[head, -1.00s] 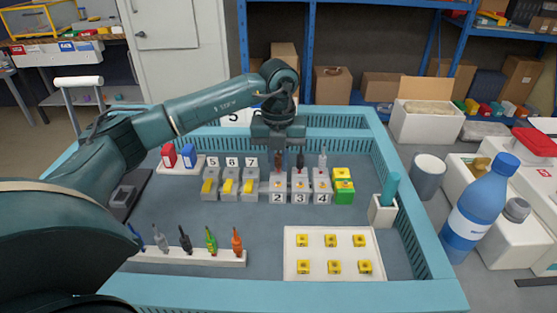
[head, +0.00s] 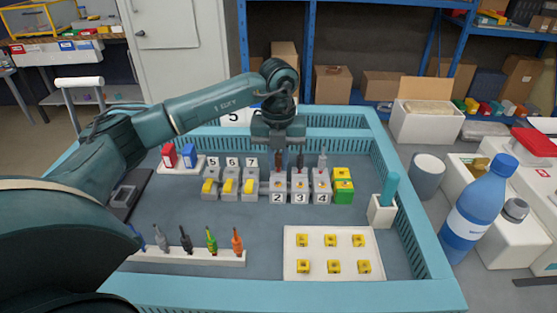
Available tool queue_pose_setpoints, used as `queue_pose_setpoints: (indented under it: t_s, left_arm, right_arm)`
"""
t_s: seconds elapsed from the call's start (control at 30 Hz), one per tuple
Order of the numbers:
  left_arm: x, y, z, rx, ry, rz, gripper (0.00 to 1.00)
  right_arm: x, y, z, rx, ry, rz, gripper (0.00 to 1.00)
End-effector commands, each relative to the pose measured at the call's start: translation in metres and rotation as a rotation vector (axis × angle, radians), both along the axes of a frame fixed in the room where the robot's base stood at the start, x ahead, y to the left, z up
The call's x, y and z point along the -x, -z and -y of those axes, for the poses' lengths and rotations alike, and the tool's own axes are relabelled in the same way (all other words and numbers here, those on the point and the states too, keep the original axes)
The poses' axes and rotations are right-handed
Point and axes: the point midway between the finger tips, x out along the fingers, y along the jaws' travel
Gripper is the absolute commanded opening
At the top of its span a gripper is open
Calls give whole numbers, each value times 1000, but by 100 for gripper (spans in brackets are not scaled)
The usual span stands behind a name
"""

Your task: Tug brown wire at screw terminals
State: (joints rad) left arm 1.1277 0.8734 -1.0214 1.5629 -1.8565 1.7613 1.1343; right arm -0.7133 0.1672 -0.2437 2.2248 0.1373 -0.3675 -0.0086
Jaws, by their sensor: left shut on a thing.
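My left gripper (head: 278,152) comes down over the terminal block labelled 2 (head: 277,197). It is shut on the brown wire (head: 278,162), which stands upright at the back of that block; the fingers partly hide it. A dark wire (head: 300,163) stands at block 3 (head: 300,197) and a grey one (head: 322,162) at block 4 (head: 322,197). I cannot tell how deep the brown wire sits in its terminal. My right gripper is not in view.
Blocks with yellow parts (head: 229,187) stand left of the row, and a green-yellow block (head: 343,190) right. A white tray (head: 318,277) holds yellow pieces. A teal tool stands in a white holder (head: 381,213).

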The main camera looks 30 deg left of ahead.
Motion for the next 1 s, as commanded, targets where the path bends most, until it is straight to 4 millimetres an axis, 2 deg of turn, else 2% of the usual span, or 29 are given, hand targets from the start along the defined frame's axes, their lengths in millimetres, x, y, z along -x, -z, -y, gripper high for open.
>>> queue_pose_setpoints:
  t_s: [1.0]
  left_arm:
    - [0,5,0,0,0,0,0]
  right_arm:
    - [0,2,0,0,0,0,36]
